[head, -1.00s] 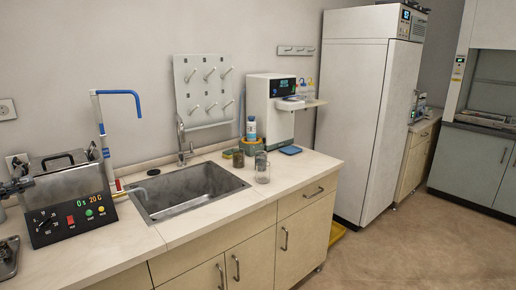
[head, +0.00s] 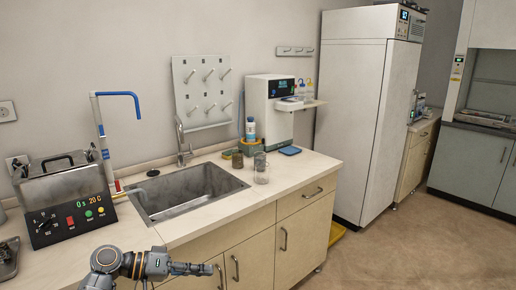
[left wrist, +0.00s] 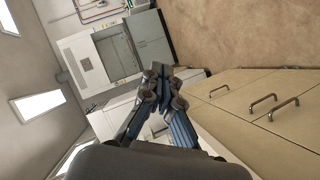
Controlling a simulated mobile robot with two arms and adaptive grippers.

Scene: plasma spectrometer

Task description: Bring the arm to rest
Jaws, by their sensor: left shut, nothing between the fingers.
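My left arm comes in at the bottom of the head view, in front of the counter below the sink. Its left gripper (head: 208,269) points right, in front of the cabinet doors. In the left wrist view the left gripper (left wrist: 159,70) has its fingertips together, with nothing between them. It is apart from the counter and the cabinets. My right gripper is not in view.
The counter (head: 110,262) bears a heated bath (head: 68,205), a sink (head: 187,192) and glassware near its right end. Cabinet doors (head: 255,255) with bar handles stand close by the left gripper. The floor (head: 420,250) to the right is clear.

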